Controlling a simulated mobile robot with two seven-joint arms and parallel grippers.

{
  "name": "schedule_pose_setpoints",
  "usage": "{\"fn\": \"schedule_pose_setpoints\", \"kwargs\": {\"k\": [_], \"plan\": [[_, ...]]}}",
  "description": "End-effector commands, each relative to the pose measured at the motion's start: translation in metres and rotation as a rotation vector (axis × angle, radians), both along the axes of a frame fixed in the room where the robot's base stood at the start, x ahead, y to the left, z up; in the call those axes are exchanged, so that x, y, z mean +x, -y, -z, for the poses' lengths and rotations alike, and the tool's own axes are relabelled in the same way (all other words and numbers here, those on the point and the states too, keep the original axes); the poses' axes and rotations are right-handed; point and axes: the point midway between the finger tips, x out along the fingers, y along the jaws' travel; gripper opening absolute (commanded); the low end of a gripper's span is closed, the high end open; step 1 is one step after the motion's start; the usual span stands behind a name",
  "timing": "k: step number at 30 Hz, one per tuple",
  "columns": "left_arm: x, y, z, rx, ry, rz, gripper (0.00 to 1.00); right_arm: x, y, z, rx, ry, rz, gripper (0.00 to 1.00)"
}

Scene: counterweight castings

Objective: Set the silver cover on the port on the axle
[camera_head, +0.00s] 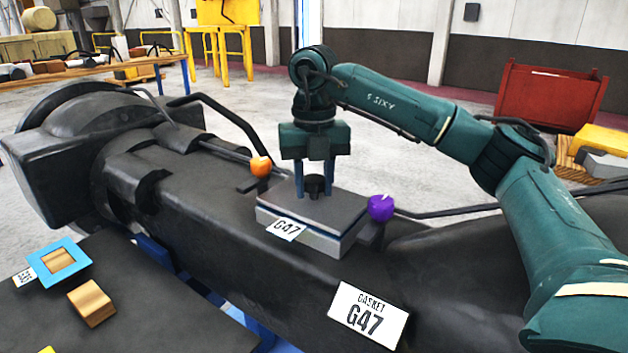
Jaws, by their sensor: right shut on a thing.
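The silver cover (335,209) is a flat grey square plate with a dark knob (314,183) on top. It lies level at the port on the axle (185,215), over a paler block-like layer; the port opening is hidden, and I cannot tell whether the cover is fully seated. A small G47 tag (287,229) shows at its front. My right gripper (314,190) points straight down from above and is shut on the knob. A larger sign reading GASKET G47 (368,315) is on the axle's near side. My left gripper is out of view.
A blue square frame (74,252) and a wooden block (91,303) lie on the dark table (165,305) at lower left. A red bin (550,97) stands far right.

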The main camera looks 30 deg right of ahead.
Motion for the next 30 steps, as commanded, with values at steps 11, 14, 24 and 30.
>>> {"fn": "schedule_pose_setpoints", "kwargs": {"k": [11,14,24,30], "plan": [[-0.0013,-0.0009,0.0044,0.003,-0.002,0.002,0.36,0.0002,0.0001,0.0048,0.001,0.003,0.0,0.11],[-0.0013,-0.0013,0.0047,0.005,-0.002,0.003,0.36,0.0002,0.0001,0.0053,0.001,0.003,0.0,0.35],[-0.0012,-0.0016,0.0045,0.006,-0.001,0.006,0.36,0.0,0.0001,0.0059,0.001,0.001,0.0,0.59],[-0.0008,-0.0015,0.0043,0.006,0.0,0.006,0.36,-0.0002,0.0001,0.0074,0.0,-0.002,0.0,0.59]]}}
